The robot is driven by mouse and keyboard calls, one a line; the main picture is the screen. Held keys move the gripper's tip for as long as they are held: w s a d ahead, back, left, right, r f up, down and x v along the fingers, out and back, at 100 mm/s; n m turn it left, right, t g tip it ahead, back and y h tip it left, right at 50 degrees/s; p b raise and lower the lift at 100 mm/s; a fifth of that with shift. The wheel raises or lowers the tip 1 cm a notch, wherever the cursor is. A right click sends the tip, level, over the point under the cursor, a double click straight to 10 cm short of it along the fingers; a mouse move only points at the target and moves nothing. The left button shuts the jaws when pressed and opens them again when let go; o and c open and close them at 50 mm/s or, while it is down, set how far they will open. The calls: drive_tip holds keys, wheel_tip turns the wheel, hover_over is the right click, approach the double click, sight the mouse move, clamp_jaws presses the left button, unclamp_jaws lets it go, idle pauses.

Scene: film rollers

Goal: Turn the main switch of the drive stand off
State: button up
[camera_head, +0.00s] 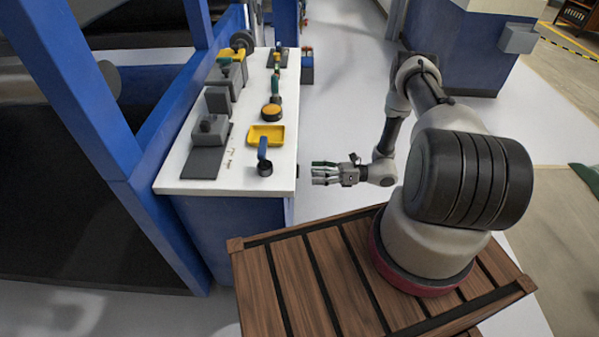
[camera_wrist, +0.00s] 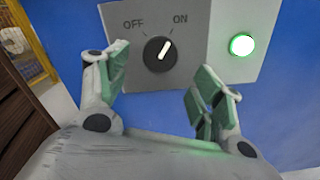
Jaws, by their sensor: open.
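The main switch (camera_wrist: 160,54) is a round black knob with a white pointer line, on a grey plate (camera_wrist: 195,15) fixed to a blue surface. The pointer is tilted up and right, toward the ON label; OFF stands at the upper left. In the head view my gripper (camera_head: 325,173) is at the right side of the bench; the switch is hidden there.
A white-topped bench (camera_head: 190,178) with a blue base holds a yellow tray (camera_head: 266,135), a dark cup with a blue handle (camera_head: 264,168) and grey fixtures (camera_head: 210,130). A blue frame (camera_head: 110,140) stands at its left. White floor (camera_head: 335,100) is clear behind my arm.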

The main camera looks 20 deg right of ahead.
drive_tip(key=shift+x, duration=3.2)
drive_tip(key=c, duration=1)
